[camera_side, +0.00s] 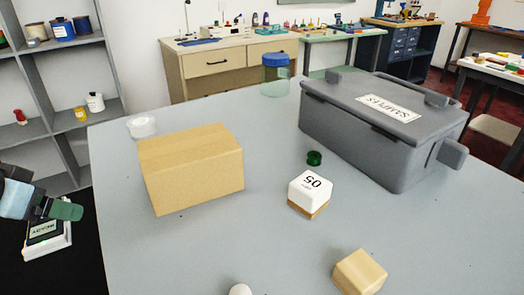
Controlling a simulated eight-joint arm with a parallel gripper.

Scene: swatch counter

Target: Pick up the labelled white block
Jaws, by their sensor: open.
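The labelled white block (310,191) stands on the grey counter right of centre. Its top bears a dark "05", upside down in this view, and its lower edge is a tan, wood-coloured layer. My gripper (66,210) shows at the far left, partly cut by the picture edge. Its green finger end is beyond the counter's left edge, far from the block. It is open, and nothing shows in it.
A large tan box (192,172) stands left of the block. A grey SAMPLES case (385,130) stands behind right. A dark green cap (314,158) lies just behind the block. A small wooden block (359,272) is in front. The counter (255,235) is clear between them.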

